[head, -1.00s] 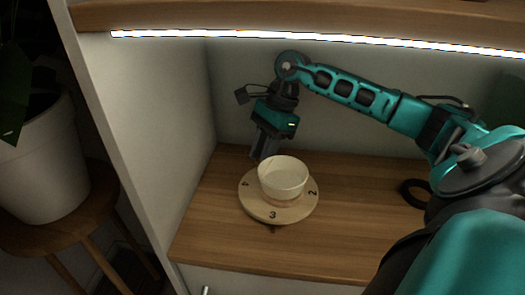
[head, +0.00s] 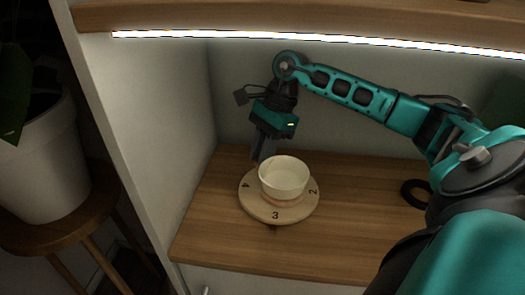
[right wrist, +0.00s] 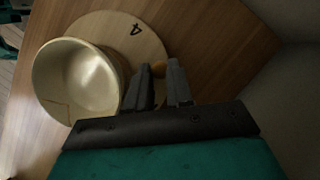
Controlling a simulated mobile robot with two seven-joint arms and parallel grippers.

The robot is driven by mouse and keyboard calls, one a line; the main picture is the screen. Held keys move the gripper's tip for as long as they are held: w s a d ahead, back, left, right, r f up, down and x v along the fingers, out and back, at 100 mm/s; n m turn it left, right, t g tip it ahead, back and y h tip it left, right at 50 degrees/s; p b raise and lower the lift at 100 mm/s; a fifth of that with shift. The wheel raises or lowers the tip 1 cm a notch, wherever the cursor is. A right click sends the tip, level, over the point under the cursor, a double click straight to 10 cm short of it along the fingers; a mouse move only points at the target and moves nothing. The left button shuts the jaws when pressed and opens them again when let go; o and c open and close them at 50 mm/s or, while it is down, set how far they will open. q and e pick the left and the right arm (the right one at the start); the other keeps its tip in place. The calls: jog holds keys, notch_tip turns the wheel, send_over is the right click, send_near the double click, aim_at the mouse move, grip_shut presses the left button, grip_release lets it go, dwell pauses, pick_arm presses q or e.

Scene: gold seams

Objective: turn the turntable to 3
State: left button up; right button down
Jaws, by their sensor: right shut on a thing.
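The round wooden turntable (head: 254,206) lies on the cabinet shelf, with 4 at its left, 3 at its front and 2 at its right. The 3 stands by a small dark mark (head: 273,228) on the shelf. A cream bowl (head: 284,175) sits upright on the turntable; it also shows in the right wrist view (right wrist: 85,80). My right gripper (head: 258,160) reaches down at the turntable's back left edge. In the right wrist view its fingers (right wrist: 164,80) are shut on a small brown knob (right wrist: 159,67) at the rim, near the 4. My left gripper is not in view.
The cabinet's side wall (head: 150,120) stands close on the left, and a lit shelf (head: 300,18) hangs above. A dark ring (head: 413,192) lies on the right. The shelf between is clear. A potted plant (head: 40,150) on a stool stands outside.

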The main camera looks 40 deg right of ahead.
jog(key=c, duration=1.3)
grip_release()
jog(key=p+v, duration=0.1)
jog(key=v, duration=0.6)
jog(key=shift+r, duration=0.3)
jog(key=shift+d, duration=0.1)
